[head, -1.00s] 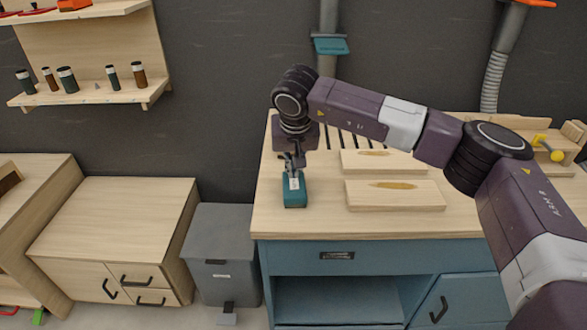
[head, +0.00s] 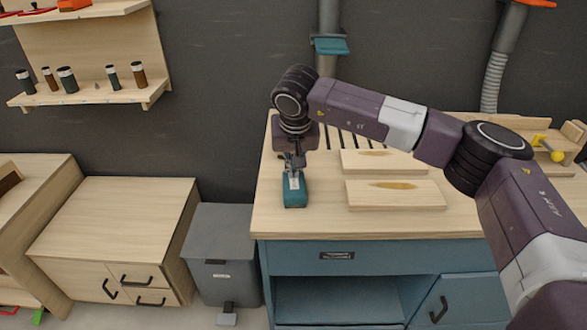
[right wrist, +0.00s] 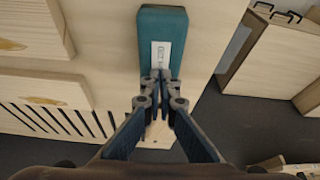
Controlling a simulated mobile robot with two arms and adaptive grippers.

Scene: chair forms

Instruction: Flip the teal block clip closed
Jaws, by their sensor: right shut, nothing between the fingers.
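The teal block (head: 295,196) lies on the left part of the wooden bench top, with a white label (right wrist: 160,55) on its upper face. It also shows in the right wrist view (right wrist: 163,22). My right gripper (head: 292,168) points down at the block's far end. In the right wrist view its fingertips (right wrist: 161,76) are shut together with nothing between them, at the end of the label. The fingers hide that end of the block, so I cannot tell how the clip stands or whether they touch it. My left gripper is not in view.
Two wooden boards (head: 395,195) with brownish marks lie right of the block, near dark slots in the bench top (head: 325,222). A grey bin (head: 222,245) and a wooden cabinet (head: 115,225) stand left of the bench. The bench's front left area is clear.

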